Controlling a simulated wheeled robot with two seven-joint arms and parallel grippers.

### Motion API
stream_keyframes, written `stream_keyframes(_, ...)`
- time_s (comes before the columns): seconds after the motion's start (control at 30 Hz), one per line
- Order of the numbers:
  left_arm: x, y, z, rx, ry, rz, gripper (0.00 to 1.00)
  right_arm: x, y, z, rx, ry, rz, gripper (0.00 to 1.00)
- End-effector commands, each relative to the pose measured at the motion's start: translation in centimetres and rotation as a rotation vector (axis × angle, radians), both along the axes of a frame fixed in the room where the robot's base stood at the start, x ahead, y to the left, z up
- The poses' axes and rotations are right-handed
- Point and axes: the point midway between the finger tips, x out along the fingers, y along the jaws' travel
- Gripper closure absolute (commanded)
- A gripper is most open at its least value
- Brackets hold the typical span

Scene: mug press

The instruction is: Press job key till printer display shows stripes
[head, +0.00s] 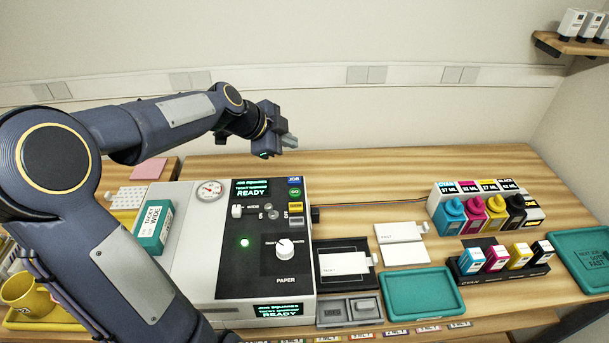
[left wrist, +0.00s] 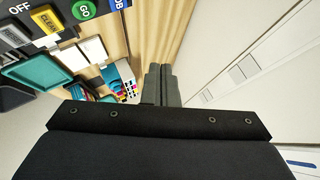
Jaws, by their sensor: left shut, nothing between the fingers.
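The printer (head: 215,262) is a pale box with a dark control panel. Its upper display (head: 251,190) shows green text that seems to read "JOB SQUARES" above "READY"; the lower front display (head: 277,310) reads much the same. The blue job key (head: 294,181) is at the panel's top right, above the green GO key (head: 295,193). The job key is partly cut off at the top of the left wrist view (left wrist: 119,4). My left gripper (head: 289,141) is shut and empty, above and behind the printer, clear of the keys; its closed fingers show in the left wrist view (left wrist: 160,86).
Right of the printer are a black tray (head: 342,245), white pads (head: 400,233), a teal tray (head: 420,293) and ink bottles (head: 470,215). A teal box (head: 154,226) lies on the printer's left. The table behind the inks is clear.

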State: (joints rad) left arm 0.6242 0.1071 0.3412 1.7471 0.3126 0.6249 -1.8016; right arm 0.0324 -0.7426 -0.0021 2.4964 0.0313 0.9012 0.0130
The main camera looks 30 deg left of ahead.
Motion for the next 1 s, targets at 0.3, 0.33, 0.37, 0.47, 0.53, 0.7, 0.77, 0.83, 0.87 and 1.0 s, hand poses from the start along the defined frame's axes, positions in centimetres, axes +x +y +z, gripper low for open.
stream_keyframes(0.3,0.1,0.1,0.0,0.004,-0.003,-0.002,1.00,0.0,0.0,0.0,0.000,0.000,0.000,0.70)
stream_keyframes(0.33,0.1,0.1,0.0,0.004,-0.003,-0.002,1.00,0.0,0.0,0.0,0.000,0.000,0.000,0.70)
stream_keyframes(0.37,0.1,0.1,-0.1,0.004,-0.003,-0.002,1.00,0.0,0.0,0.0,0.000,0.000,0.000,0.70)
stream_keyframes(0.47,0.1,0.1,-0.3,0.003,-0.002,-0.002,1.00,0.0,0.0,-0.2,0.000,0.000,0.000,0.70)
stream_keyframes(0.53,0.1,0.1,-0.7,0.003,-0.001,-0.003,1.00,0.0,0.0,-0.4,0.000,0.000,0.000,0.70)
stream_keyframes(0.7,0.1,0.1,-2.4,0.002,-0.001,-0.002,1.00,0.0,0.0,-1.3,0.000,0.000,0.000,0.70)
stream_keyframes(0.77,0.1,0.1,-3.2,0.001,-0.001,-0.001,1.00,0.0,0.0,-1.8,0.000,0.000,0.000,0.70)
stream_keyframes(0.83,0.0,0.1,-4.2,0.000,0.001,-0.003,1.00,0.0,0.0,-2.3,0.000,0.000,0.000,0.70)
stream_keyframes(0.87,0.0,0.1,-4.7,0.002,0.001,-0.003,1.00,0.0,0.0,-2.5,0.000,0.000,0.000,0.70)
stream_keyframes(1.0,0.0,0.1,-6.8,0.001,0.000,-0.002,1.00,0.0,0.0,-3.6,0.000,0.000,0.000,0.70)
